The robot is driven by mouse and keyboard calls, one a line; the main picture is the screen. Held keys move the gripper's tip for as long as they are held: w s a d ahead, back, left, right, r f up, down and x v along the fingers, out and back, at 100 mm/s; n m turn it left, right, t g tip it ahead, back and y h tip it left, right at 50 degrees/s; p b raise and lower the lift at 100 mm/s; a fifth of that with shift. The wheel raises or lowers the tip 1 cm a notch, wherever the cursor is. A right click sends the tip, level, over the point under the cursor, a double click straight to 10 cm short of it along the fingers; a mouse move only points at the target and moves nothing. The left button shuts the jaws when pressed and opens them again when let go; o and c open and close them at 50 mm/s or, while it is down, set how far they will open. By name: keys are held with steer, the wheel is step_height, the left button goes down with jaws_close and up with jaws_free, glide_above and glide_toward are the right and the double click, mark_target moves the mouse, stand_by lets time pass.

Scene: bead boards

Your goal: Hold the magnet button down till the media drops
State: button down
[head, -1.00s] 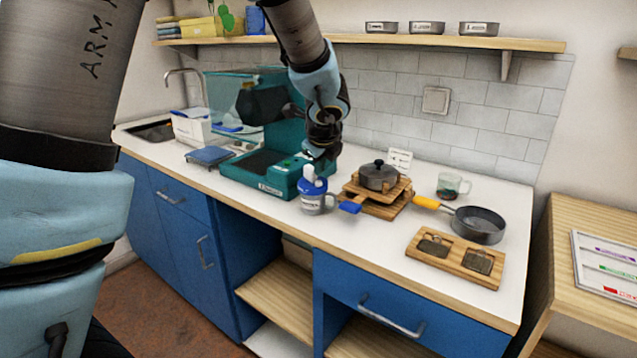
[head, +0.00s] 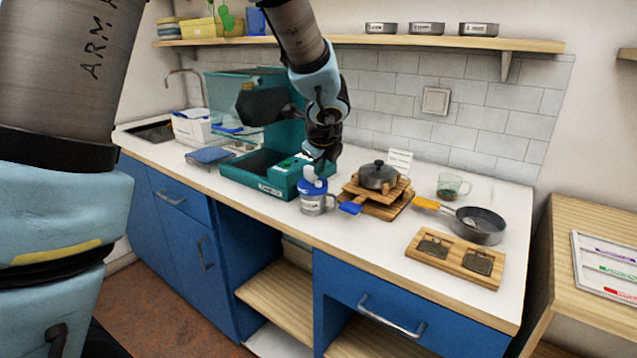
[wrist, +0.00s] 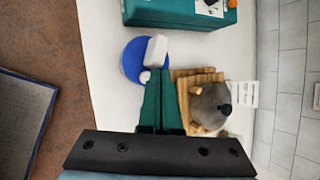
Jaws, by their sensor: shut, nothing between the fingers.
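My gripper (head: 320,172) is shut and empty, pointing down in front of the teal machine (head: 275,188). In the wrist view its teal fingers (wrist: 161,78) end beside a round blue lid with a white piece on it (wrist: 135,62). In the head view this is a jar with a blue lid (head: 313,198), standing at the counter's front edge by the machine. The fingertips look very close to the white piece; I cannot tell whether they touch. I cannot make out which part is the magnet button, nor any media.
A wooden stand holds a dark lidded pot (head: 378,176) right of my gripper. A blue-tipped handle (head: 350,207) sticks out beside the jar. A pan (head: 482,225) and a wooden board (head: 455,256) lie further right.

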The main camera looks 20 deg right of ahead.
mark_target(320, 184)
stand_by(0.5)
steer(key=shift+f+b, duration=0.45)
steer(key=shift+f+b, duration=0.4)
stand_by(0.5)
steer(key=shift+r, duration=0.1)
stand_by(1.5)
steer(key=shift+r+p, duration=0.75)
steer(key=shift+p, duration=0.05)
step_height(320, 184, up, 5)
steer(key=p, duration=0.4)
steer(key=shift+r+p, duration=0.1)
steer(key=shift+p, duration=0.3)
